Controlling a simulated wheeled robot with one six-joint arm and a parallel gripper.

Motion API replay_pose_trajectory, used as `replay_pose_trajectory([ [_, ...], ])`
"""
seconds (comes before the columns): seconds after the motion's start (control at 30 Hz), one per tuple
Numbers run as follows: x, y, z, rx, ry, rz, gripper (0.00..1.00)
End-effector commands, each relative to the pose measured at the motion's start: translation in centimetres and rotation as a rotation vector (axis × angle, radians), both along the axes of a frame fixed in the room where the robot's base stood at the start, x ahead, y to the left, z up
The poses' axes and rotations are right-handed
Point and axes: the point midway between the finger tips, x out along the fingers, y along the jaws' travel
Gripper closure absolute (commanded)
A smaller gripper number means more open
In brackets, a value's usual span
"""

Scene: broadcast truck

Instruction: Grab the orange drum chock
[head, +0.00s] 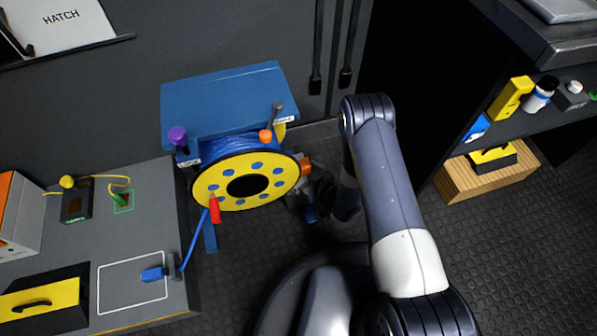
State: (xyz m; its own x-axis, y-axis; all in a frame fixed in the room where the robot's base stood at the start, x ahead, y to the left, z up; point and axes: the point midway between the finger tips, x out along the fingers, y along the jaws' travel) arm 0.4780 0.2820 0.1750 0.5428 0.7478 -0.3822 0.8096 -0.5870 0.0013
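A small orange piece (306,165), which looks like the drum chock, shows at the right edge of the yellow cable drum (208,187). The drum carries blue cable and stands upright in a blue frame (222,95). My arm bends down from its elbow to the right of the drum. My gripper (306,190) is low beside the drum's right edge, close to the orange piece. It is dark, small and partly hidden by its own wrist. I cannot tell whether its fingers touch the piece or how far apart they are.
A lever with an orange knob (265,136) and a purple knob (177,135) sit on the frame. A blue cable runs to a plug (153,274) on the grey bench (150,210) at left.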

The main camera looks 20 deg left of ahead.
Motion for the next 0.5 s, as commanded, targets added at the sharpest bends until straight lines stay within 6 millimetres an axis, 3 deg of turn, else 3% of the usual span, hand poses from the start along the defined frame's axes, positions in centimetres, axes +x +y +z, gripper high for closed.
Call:
replay_pose_trajectory([
  [0.33, 0.43, 0.6, -0.25, 0.0, 0.002, -0.001, 0.01],
  [0.5, 0.42, 0.58, -0.26, 0.0, 0.002, -0.001, 0.15],
])
